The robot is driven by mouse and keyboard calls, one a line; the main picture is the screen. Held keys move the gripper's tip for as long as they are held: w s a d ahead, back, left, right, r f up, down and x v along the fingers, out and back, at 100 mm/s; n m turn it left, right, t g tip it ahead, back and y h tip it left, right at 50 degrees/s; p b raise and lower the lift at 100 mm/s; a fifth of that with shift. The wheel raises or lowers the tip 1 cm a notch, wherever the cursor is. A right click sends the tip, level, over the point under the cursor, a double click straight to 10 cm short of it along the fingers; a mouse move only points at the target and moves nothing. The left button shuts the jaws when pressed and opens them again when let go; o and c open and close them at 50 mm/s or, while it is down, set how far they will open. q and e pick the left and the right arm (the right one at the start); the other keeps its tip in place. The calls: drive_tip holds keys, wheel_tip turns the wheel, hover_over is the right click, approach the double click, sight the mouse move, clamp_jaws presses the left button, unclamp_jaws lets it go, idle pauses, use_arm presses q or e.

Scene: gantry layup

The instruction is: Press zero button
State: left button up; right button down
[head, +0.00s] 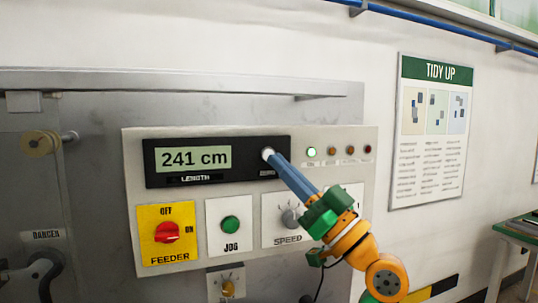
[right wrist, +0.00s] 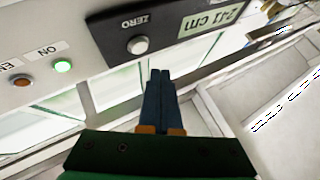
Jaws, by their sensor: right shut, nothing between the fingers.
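The zero button (head: 267,154) is a small pale round button at the right end of the black length display panel (head: 217,186). The display reads 241 cm. In the right wrist view the zero button (right wrist: 138,45) shows with its ZERO label above it. My right gripper (head: 272,160) has its blue fingers shut and empty, and in the head view the tips overlap the button's lower right edge. In the right wrist view the fingertips (right wrist: 160,72) appear below and right of the button, apart from it in the picture. Whether they touch it I cannot tell. My left gripper is not in view.
Around it on the panel are a red feeder switch (head: 167,232), a green jog button (head: 230,224), a speed knob (head: 291,217) and a row of indicator lamps, the green one (head: 311,152) lit. A TIDY UP poster (head: 431,130) hangs at right.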

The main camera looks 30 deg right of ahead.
drive_tip(key=shift+w+d, duration=0.15)
drive_tip(key=shift+w, duration=0.35)
drive_tip(key=shift+w+d, duration=0.15)
drive_tip(key=shift+w, duration=0.35)
drive_tip(key=shift+w, duration=0.1)
idle(1.2)
drive_tip(key=shift+w+d, duration=0.1)
drive_tip(key=shift+w, duration=0.2)
drive_tip(key=shift+w+d+b, duration=0.1)
drive_tip(key=shift+w+b, duration=0.3)
idle(0.8)
drive_tip(key=shift+s, duration=0.1)
drive_tip(key=shift+s+a+f, duration=0.1)
drive_tip(key=shift+s+a, duration=0.1)
drive_tip(key=shift+s, duration=0.4)
